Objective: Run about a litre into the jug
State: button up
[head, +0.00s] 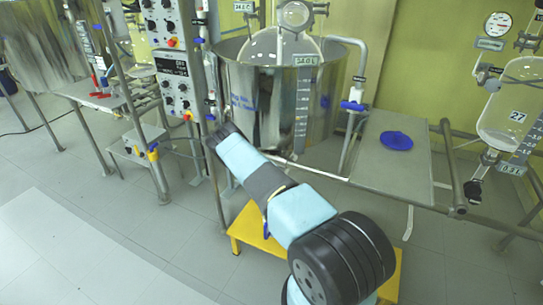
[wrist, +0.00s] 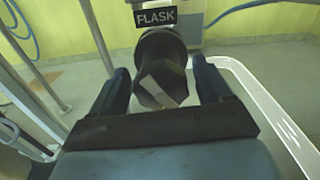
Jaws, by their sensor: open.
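In the wrist view my gripper (wrist: 160,70) is open, with one dark finger on each side of a black faceted knob (wrist: 172,84). The knob has a pale mark on its face and shows between the fingers; I cannot tell whether they touch it. A "FLASK" label (wrist: 156,17) is just above the knob. In the head view my gripper (head: 218,132) is at the far end of my arm, by the frame post left of the large steel vessel (head: 270,100). I cannot make out a jug in either view.
A white curved rim (wrist: 262,98) runs along the right of the wrist view. In the head view a grey shelf (head: 390,160) holds a blue disc (head: 397,140). Control boxes (head: 174,82) stand at upper left, and a glass vessel (head: 510,110) at right. A yellow stool (head: 262,232) is below my arm.

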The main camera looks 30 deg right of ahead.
jog(key=shift+c, duration=0.2)
jog(key=c, duration=0.9)
jog(key=shift+a, duration=0.25)
jog(key=shift+c, duration=0.4)
jog(key=shift+d, duration=0.1)
jog(key=shift+d, duration=0.1)
jog(key=shift+s+m, duration=0.1)
jog(key=shift+m, duration=0.2)
